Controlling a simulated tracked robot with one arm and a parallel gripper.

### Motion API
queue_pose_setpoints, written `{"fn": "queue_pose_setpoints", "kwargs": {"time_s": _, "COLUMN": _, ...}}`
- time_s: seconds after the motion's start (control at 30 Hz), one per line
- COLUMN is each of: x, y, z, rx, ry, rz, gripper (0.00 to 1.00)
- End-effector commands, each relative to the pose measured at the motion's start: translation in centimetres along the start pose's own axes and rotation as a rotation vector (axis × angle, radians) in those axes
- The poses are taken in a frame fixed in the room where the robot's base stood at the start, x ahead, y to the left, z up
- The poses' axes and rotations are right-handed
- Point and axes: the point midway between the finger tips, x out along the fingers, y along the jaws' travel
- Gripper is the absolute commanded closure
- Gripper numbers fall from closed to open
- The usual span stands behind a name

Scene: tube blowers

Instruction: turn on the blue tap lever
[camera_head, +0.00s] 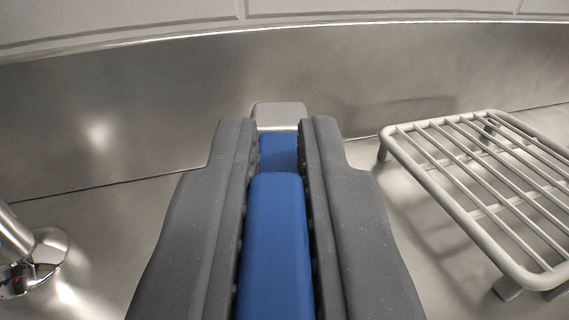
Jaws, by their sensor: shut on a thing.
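The blue tap lever (277,240) lies lengthwise between the two dark grey fingers of my gripper (278,150), in the lower middle of the view. My gripper is shut on it, with a finger along each side. The lever's blue part runs from the bottom edge of the view up to near the fingertips. A light grey block (279,114) shows just beyond the fingertips; I cannot tell whether it is joined to the lever. The lever's near end is cut off by the bottom edge.
A metal rack (480,205) of bars on short feet stands at the right. A shiny chrome fitting (30,258) with a round base is at the lower left. A brushed metal wall (150,110) runs behind, with a pale ledge (330,8) above it.

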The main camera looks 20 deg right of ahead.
Motion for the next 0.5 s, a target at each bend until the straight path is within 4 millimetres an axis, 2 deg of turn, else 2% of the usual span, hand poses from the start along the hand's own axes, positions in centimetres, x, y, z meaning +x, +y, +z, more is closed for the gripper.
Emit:
{"fn": "queue_pose_setpoints", "kwargs": {"time_s": 0.1, "x": -0.01, "y": 0.48, "z": 0.63, "rx": -0.005, "ry": -0.011, "rz": 0.015, "gripper": 1.00}}
{"fn": "queue_pose_setpoints", "kwargs": {"time_s": 0.47, "x": 0.06, "y": 0.81, "z": 0.84, "rx": -0.006, "ry": -0.011, "rz": 0.023, "gripper": 1.00}}
{"fn": "queue_pose_setpoints", "kwargs": {"time_s": 0.5, "x": 0.07, "y": 0.82, "z": 0.85, "rx": -0.006, "ry": -0.011, "rz": 0.023, "gripper": 0.84}}
